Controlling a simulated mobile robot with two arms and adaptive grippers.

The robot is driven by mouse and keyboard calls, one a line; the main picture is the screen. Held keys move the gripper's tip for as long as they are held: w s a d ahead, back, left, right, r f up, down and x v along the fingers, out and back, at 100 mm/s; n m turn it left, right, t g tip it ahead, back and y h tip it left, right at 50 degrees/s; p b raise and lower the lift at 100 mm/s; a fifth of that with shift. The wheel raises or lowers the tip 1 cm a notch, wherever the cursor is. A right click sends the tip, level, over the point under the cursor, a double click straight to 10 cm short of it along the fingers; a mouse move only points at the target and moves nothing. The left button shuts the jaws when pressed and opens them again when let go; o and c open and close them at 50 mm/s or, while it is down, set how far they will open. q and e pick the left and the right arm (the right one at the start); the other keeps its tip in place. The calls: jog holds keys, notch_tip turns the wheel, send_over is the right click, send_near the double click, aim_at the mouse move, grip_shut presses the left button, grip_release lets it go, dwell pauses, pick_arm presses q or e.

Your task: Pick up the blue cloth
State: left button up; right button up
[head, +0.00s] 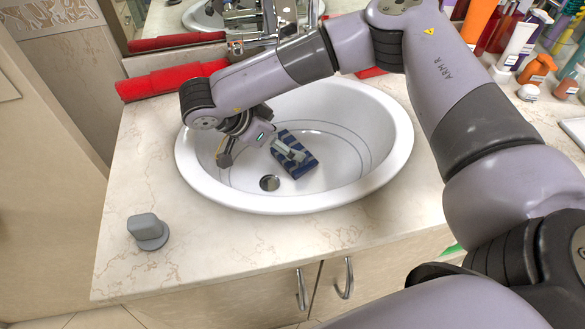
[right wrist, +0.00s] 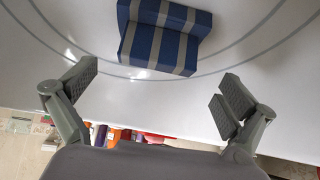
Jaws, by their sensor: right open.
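The blue cloth (head: 299,170), folded and striped with grey, lies in the white oval sink (head: 393,150), on the basin's sloping inside. In the right wrist view the cloth (right wrist: 160,40) is at the top centre, beyond the fingertips. My right gripper (head: 262,158) is over the basin, and one finger covers part of the cloth in the head view. In the right wrist view my right gripper (right wrist: 157,88) is open, with nothing between its fingers. My left gripper is not in view.
A dark drain (head: 269,183) is in the basin. A grey knob-like object (head: 147,231) stands on the counter at the front left. A red roll (head: 172,80) lies behind the sink. Bottles and tubes (head: 517,45) crowd the back right. The front counter is mostly clear.

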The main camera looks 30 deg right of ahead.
aim_at(301, 148)
jog(key=x, duration=0.3)
jog(key=p+x, duration=0.1)
jog(key=x, duration=0.2)
jog(key=shift+s+d+f, duration=0.2)
jog(key=shift+d+f, duration=0.05)
jog(key=shift+f, duration=0.1)
jog(key=shift+d+f, duration=0.35)
jog(key=shift+f, duration=0.15)
jog(key=shift+c, duration=0.5)
jog(key=c, duration=0.8)
jog(key=shift+o, duration=0.2)
